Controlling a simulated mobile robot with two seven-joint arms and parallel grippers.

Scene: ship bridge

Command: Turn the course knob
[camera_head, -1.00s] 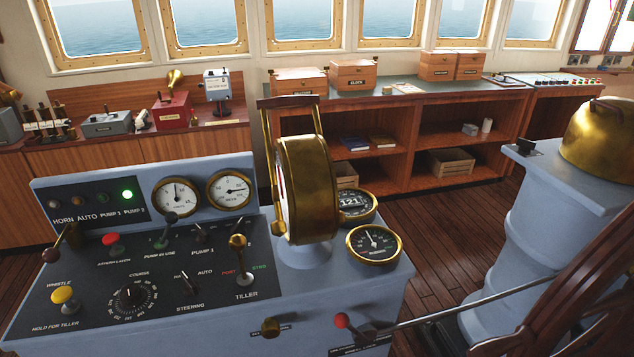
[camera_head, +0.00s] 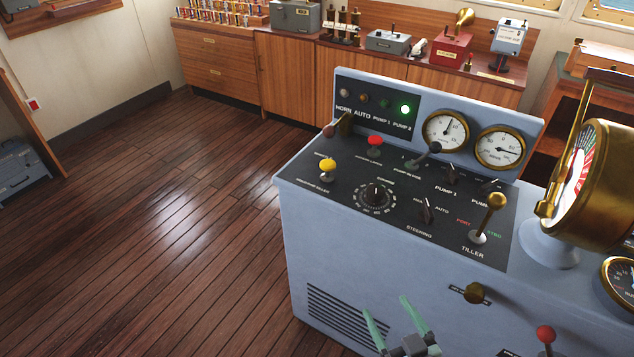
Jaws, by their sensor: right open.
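The course knob (camera_head: 376,193) is a small black knob inside a ring of white marks on the console's dark sloping panel (camera_head: 408,228). Nothing covers it. My right gripper (camera_head: 393,312) comes in at the bottom edge, with two pale green fingers spread apart and nothing between them. In the picture it lies below the course knob, in front of the console's front face and apart from the knob. My left gripper is out of view.
Near the knob stand a yellow whistle button (camera_head: 328,168), the steering switch (camera_head: 426,212) and the brass tiller lever (camera_head: 490,215). A brass engine telegraph (camera_head: 596,185) rises at right. The wooden floor at left is clear.

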